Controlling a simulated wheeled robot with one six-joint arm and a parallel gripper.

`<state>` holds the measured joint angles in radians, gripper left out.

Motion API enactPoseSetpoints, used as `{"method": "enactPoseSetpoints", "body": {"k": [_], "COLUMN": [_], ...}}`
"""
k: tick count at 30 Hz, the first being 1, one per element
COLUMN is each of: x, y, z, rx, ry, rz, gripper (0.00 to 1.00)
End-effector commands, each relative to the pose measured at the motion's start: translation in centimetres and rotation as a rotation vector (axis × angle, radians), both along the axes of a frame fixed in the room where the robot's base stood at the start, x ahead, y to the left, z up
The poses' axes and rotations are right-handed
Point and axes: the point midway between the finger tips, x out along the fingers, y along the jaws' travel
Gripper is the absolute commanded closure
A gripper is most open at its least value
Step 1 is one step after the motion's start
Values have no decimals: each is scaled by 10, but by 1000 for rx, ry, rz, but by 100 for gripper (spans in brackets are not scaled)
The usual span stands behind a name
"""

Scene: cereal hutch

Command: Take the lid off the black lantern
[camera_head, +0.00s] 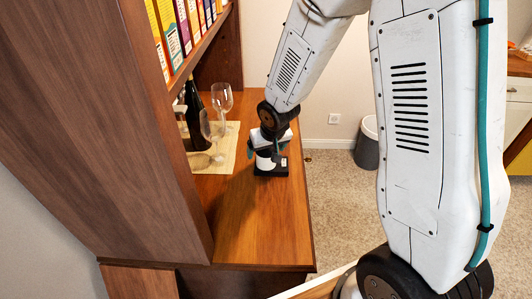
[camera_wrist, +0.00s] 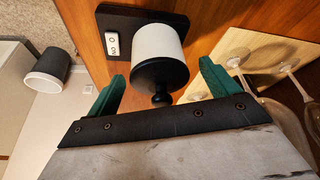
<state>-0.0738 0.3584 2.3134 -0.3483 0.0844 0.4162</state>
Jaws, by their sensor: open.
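The black lantern (camera_head: 264,161) stands upright on the wooden counter, with a white cylindrical body on a square black base (camera_wrist: 104,19). In the wrist view its white body (camera_wrist: 155,43) is topped by a round black lid (camera_wrist: 160,74) with a small knob (camera_wrist: 161,99). The lid sits on the body. My gripper (camera_head: 268,143) is above the lantern in the head view and partly hides its top. In the wrist view my gripper (camera_wrist: 162,73) is open, with one teal finger on each side of the lid. I see no finger closed on the knob.
A shelf of boxes (camera_head: 172,35) overhangs there. The counter's near part is clear.

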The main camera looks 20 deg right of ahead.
Motion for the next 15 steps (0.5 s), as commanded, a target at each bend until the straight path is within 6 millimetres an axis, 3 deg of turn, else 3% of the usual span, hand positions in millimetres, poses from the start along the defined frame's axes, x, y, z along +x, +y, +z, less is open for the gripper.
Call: {"method": "enactPoseSetpoints", "body": {"k": [6, 15], "x": [6, 7], "y": [0, 0], "z": [-14, -15], "rx": [0, 0], "ry": [-2, -2], "rz": [0, -1], "gripper": [13, 16]}}
